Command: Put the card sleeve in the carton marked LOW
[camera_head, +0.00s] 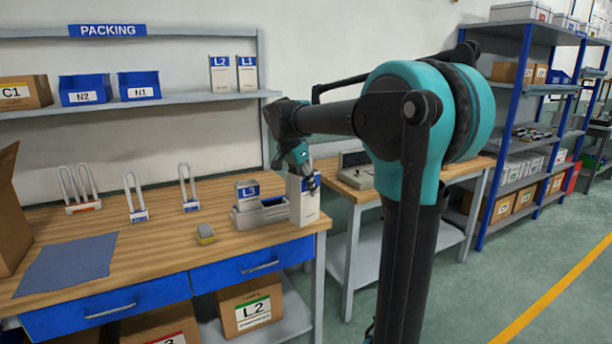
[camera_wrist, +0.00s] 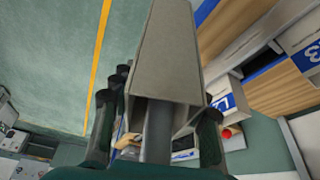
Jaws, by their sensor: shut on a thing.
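My gripper (camera_head: 303,174) is shut on a tall pale card sleeve (camera_head: 304,203), held upright at the right end of the wooden bench. In the wrist view the sleeve (camera_wrist: 167,50) runs away between the two dark fingers (camera_wrist: 158,135); its near end looks open. Whether its far end touches the bench cannot be told. No carton with a readable LOW mark shows.
A grey caddy (camera_head: 262,214) with a box marked L3 (camera_head: 247,190) stands directly left of the sleeve. An open brown carton (camera_head: 8,215) stands at the left edge.

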